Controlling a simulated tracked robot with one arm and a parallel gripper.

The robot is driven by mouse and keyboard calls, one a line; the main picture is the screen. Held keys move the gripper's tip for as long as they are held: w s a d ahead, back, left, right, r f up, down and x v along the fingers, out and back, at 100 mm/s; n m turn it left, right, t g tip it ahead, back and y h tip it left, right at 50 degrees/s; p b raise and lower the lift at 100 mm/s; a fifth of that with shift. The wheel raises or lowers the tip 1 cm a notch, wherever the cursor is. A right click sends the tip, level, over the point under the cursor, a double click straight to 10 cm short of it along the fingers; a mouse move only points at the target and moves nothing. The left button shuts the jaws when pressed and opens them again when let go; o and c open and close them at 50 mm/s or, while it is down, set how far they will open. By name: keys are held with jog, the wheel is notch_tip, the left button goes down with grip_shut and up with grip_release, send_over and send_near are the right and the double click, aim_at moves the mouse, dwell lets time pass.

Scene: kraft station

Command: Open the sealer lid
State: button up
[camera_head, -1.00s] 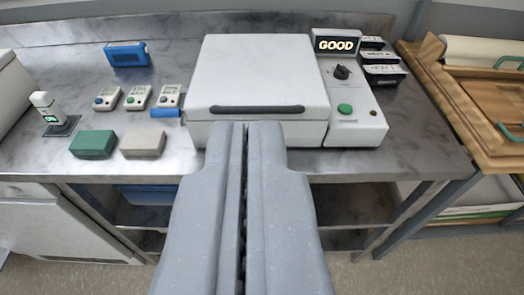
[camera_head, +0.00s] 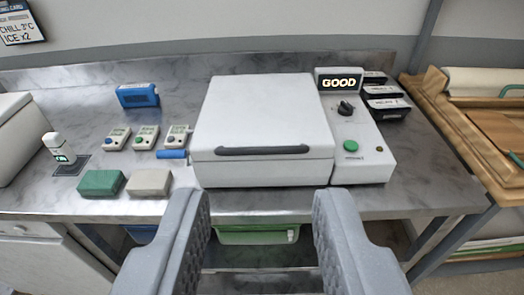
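The sealer (camera_head: 350,168) is a white machine on the metal bench. Its large white lid (camera_head: 260,112) lies shut. A dark handle bar (camera_head: 262,150) runs along the lid's front edge. To the right of the lid are a black knob, a green button (camera_head: 351,146) and a lit "GOOD" display (camera_head: 339,82). My gripper (camera_head: 262,200) is open and empty. Its two fingers are wide apart, in front of and below the handle in the picture, and do not touch it.
Left of the sealer are several small meters (camera_head: 146,137), a blue roll (camera_head: 172,154), green (camera_head: 101,183) and beige (camera_head: 149,182) blocks, and a blue box (camera_head: 138,96). Black trays (camera_head: 388,107) stand at the right. A green bin (camera_head: 258,234) sits under the bench.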

jog(key=w+f+m+y+p, duration=0.1)
jog(key=w+f+m+p, duration=0.35)
jog(key=w, duration=0.45)
jog(key=m+h+p, duration=0.1)
jog(key=m+p, duration=0.9)
jog(key=m, duration=0.3)
send_near(266, 153)
jog(key=b+x, duration=0.1)
jog(key=x, duration=1)
jog(key=shift+s+f+b, duration=0.1)
jog(key=shift+b, duration=0.2)
jog(key=shift+c, duration=0.3)
grip_shut()
